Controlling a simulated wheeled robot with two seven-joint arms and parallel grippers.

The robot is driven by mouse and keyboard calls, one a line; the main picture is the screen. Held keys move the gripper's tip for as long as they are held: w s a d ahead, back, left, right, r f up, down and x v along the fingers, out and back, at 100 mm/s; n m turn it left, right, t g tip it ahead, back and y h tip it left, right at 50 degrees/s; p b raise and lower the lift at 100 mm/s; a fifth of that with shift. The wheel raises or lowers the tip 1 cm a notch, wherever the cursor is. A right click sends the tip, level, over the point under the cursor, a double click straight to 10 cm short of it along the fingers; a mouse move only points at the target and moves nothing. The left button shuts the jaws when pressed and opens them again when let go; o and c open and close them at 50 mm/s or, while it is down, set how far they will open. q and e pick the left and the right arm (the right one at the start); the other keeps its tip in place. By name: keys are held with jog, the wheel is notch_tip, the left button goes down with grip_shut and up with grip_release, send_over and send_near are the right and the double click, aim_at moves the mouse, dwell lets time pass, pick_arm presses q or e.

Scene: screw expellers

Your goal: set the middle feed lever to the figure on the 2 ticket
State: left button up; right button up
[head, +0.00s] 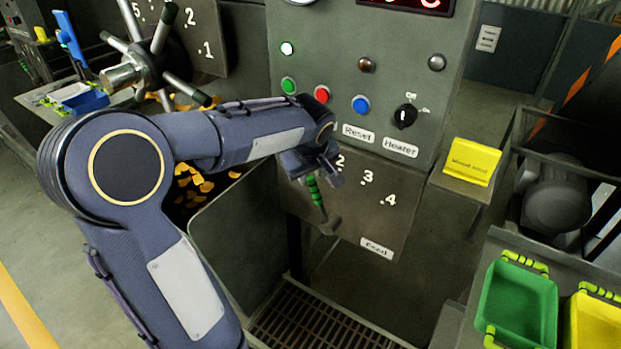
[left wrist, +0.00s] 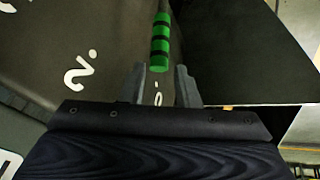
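The feed lever (head: 315,190), with a green and black grip, stands on the middle machine's Feed plate (head: 345,215). Its grip points up, left of the printed 2; the figures 3 and 4 show further right. My left gripper (head: 318,165) is at the grip's upper end, partly hiding it and the plate's left side. In the left wrist view the gripper (left wrist: 161,85) is open, with the end of the green grip (left wrist: 160,45) between or just beyond the fingertips; contact is unclear. I cannot make out a 2 ticket. My right gripper is out of view.
Above the plate are several buttons and the Heater knob (head: 405,116). A yellow block (head: 470,162) with unreadable text is right. Green (head: 518,305) and yellow (head: 595,322) bins stand at lower right. A spoked handwheel (head: 150,65) is left, close to my arm.

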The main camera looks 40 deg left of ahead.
aim_at(311, 178)
pick_arm(q)
jog(key=shift+x, duration=2.05)
jog(key=shift+d, duration=0.1)
grip_shut()
